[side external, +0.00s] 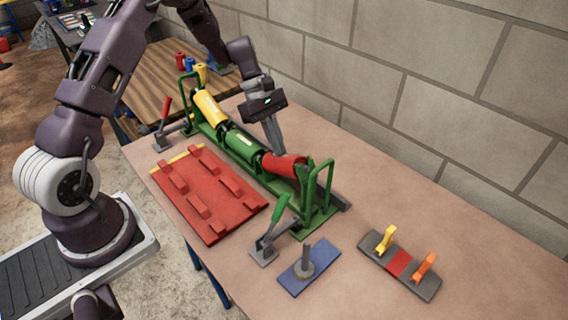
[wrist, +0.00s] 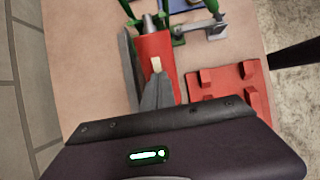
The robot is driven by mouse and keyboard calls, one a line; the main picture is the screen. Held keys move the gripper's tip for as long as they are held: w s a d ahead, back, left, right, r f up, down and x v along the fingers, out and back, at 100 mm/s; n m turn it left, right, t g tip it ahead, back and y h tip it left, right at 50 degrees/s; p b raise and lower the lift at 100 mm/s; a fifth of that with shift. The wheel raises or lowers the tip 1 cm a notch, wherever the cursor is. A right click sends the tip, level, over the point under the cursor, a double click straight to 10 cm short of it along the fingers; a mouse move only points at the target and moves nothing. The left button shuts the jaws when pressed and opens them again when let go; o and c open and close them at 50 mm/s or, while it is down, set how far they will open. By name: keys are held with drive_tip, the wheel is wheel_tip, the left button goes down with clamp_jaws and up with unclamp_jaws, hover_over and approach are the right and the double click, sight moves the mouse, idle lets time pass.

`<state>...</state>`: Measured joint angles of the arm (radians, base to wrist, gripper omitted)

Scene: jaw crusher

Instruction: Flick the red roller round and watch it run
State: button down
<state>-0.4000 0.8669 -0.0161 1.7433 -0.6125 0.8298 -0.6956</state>
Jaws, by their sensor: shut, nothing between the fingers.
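The red roller (side external: 284,167) lies in the near end of a green frame (side external: 315,218), in line with a green roller (side external: 242,146) and a yellow roller (side external: 209,107). In the wrist view the red roller (wrist: 157,62) shows a pale mark on its side. My gripper (side external: 278,150) points down just above and behind the red roller, its fingers shut and empty. In the wrist view my gripper's fingertips (wrist: 158,76) overlap the red roller near the pale mark. I cannot tell whether they touch it.
A red plate with raised blocks (side external: 210,195) lies beside the frame. A green-handled lever (side external: 270,230), a blue plate with a post (side external: 309,267) and a grey block with yellow and orange levers (side external: 398,264) stand nearer.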

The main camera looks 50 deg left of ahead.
drive_tip(key=shift+a+r, duration=0.25)
drive_tip(key=shift+r, duration=0.15)
drive_tip(key=shift+w+r, duration=0.1)
drive_tip(key=shift+w, duration=0.1)
drive_tip(key=w, duration=0.6)
drive_tip(key=s+f, duration=0.1)
drive_tip(key=s, duration=1.2)
drive_tip(key=shift+s+d, duration=0.25)
drive_tip(key=shift+s, duration=0.15)
